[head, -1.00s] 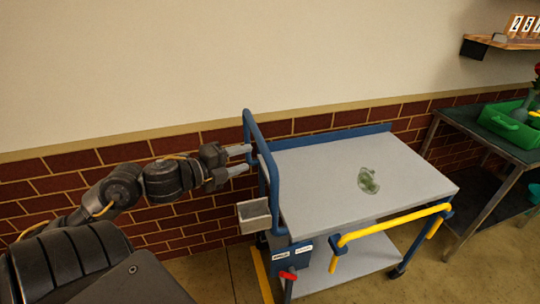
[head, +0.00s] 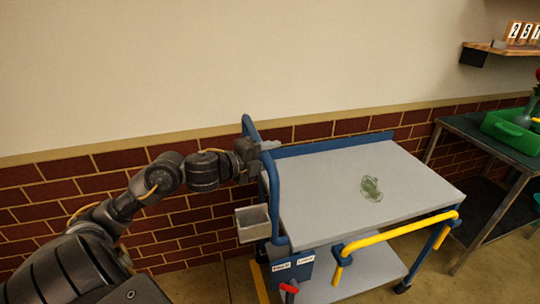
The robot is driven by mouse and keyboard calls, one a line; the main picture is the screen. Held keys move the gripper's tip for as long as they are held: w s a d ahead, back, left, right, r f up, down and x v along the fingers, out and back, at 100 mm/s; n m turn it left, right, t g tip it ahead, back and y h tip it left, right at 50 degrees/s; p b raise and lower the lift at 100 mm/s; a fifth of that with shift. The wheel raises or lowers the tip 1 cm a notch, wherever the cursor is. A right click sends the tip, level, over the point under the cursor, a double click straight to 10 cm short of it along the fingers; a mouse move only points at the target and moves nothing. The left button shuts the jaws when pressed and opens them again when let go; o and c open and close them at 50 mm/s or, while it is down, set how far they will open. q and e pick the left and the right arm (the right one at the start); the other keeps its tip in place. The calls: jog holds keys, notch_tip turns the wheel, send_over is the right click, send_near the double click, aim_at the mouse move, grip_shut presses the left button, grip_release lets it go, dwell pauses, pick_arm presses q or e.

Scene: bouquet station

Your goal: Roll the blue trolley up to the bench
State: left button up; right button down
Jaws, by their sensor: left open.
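The blue trolley (head: 340,205) has a grey top, a blue push handle (head: 273,195) on its left end and a yellow rail (head: 400,235) along its front. It stands by the brick wall, with a gap between it and the dark-topped bench (head: 468,126) at the right. My left gripper (head: 265,154) is open at the upper part of the blue handle, its fingers overlapping the bar in the picture. Whether the bar lies between the fingers is hard to tell. My right gripper is not in view.
A clear, greenish glass-like object (head: 371,189) lies on the trolley top. A small grey bin (head: 253,223) hangs at the handle end, above a red lever (head: 289,288). A green crate (head: 510,130) stands on the bench. A wall shelf (head: 485,50) is above.

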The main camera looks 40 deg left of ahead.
pick_arm(q)
grip_shut()
dwell(0.3)
jog(key=shift+w+d, duration=0.1)
